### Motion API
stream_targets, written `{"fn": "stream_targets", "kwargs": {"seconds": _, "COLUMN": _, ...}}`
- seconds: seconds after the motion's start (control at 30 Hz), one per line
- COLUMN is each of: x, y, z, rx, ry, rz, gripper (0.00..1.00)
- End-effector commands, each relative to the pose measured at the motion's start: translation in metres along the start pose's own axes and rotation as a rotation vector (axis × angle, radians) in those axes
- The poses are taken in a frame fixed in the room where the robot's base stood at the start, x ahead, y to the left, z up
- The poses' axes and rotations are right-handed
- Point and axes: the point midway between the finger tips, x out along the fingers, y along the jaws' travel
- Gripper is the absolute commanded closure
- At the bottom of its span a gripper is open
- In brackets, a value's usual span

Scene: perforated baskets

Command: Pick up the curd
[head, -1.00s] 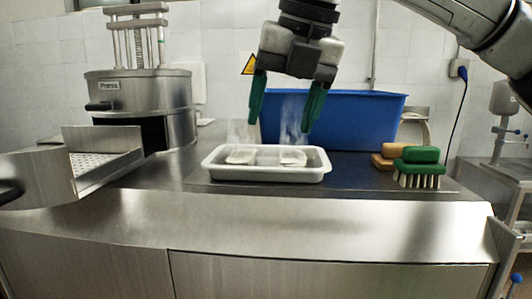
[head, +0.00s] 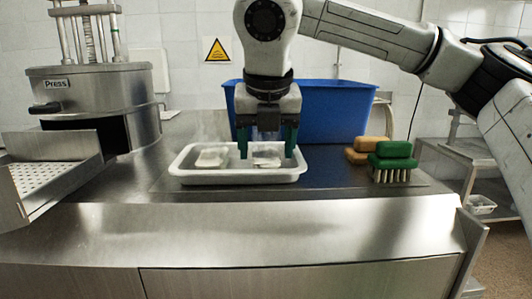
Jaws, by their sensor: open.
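Two pale curd pieces lie in a white tray (head: 235,180) on the steel counter: a left curd (head: 211,158) and a right curd (head: 267,161). Faint vapour hangs over them. My gripper (head: 267,155) points down over the right part of the tray. Its two green fingers are open, one to each side of the right curd in the picture. I cannot tell whether the fingertips touch the curd or the tray. The left curd is clear of the fingers.
A blue bin (head: 335,115) stands right behind the tray. A green brush (head: 393,160) and a tan brush (head: 366,150) sit to the right. A steel press (head: 95,105) and a perforated basket (head: 45,178) are at the left. The counter's front is bare.

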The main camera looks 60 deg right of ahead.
Motion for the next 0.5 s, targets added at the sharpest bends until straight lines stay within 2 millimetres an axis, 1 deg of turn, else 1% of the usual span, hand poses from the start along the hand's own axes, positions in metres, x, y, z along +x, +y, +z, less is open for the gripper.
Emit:
{"fn": "stream_targets", "kwargs": {"seconds": 0.13, "x": 0.013, "y": 0.0, "z": 0.0, "rx": -0.001, "ry": 0.0, "rz": 0.002, "gripper": 0.29}}
{"fn": "stream_targets", "kwargs": {"seconds": 0.37, "x": 0.017, "y": 0.0, "z": -0.001, "rx": -0.001, "ry": -0.001, "rz": 0.001, "gripper": 0.29}}
{"fn": "stream_targets", "kwargs": {"seconds": 0.4, "x": 0.017, "y": 0.0, "z": -0.001, "rx": -0.001, "ry": -0.001, "rz": 0.001, "gripper": 0.3}}
{"fn": "stream_targets", "kwargs": {"seconds": 0.5, "x": 0.017, "y": 0.0, "z": -0.001, "rx": -0.001, "ry": -0.001, "rz": 0.001, "gripper": 0.39}}
